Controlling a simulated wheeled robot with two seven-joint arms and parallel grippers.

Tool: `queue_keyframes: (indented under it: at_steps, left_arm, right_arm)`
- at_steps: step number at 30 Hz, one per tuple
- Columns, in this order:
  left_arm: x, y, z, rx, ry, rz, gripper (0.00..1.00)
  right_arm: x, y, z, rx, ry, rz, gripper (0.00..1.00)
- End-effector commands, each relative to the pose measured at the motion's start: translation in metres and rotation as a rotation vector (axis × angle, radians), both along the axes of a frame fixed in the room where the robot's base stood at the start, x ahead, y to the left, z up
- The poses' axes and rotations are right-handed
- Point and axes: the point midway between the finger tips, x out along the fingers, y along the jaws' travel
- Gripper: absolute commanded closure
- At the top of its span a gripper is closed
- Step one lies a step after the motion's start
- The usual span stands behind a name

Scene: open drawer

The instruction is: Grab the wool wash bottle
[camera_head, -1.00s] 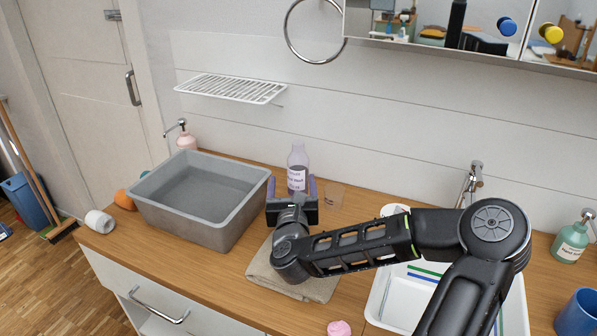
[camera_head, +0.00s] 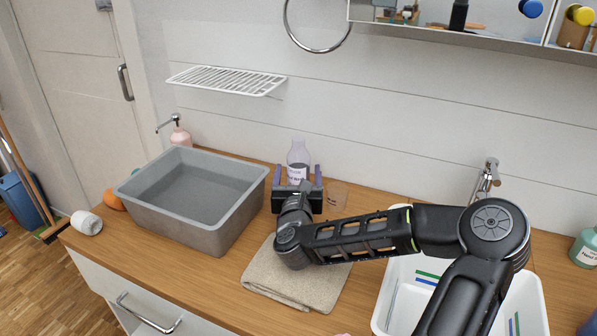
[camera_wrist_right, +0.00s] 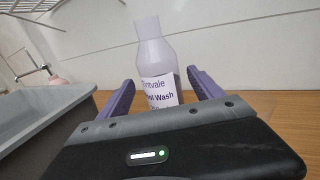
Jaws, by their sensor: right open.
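The wool wash bottle (camera_head: 299,158) is pale lilac with a white label and stands upright on the wooden counter near the wall. It also shows in the right wrist view (camera_wrist_right: 157,65), centred between the fingers and slightly beyond their tips. My right gripper (camera_head: 299,172) is open, with one purple finger on each side of the bottle's line. It also shows in the right wrist view (camera_wrist_right: 156,84). The gripper body hides the bottle's base. I cannot tell whether either finger touches the bottle. My left gripper is not in view.
A grey basin (camera_head: 235,222) stands close to the left of my right gripper. A clear cup (camera_head: 337,195) is just right of it. A folded beige towel (camera_head: 275,278) lies under my forearm. A white sink tray (camera_head: 528,300) is to the right.

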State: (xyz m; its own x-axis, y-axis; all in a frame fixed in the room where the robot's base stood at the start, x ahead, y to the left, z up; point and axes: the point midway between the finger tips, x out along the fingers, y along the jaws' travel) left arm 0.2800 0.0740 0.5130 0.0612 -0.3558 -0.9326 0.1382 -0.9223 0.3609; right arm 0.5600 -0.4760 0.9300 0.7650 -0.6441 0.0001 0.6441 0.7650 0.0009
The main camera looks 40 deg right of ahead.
Motion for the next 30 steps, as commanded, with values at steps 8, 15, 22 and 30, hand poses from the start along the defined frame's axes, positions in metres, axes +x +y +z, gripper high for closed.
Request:
queue_keyframes:
  at_steps: [8,15,22,30]
  left_arm:
    - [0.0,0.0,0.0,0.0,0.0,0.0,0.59]
    - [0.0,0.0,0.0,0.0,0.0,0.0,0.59]
    - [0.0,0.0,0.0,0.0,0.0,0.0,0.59]
    - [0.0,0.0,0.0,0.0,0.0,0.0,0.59]
  right_arm:
    - [0.002,-0.002,0.0,0.0,0.0,-0.001,0.24]
    - [0.016,-0.014,0.001,0.002,-0.001,-0.001,0.24]
    - [0.039,-0.034,0.001,0.001,-0.001,0.0,0.24]
    - [0.041,-0.036,0.001,-0.001,0.001,0.001,0.24]
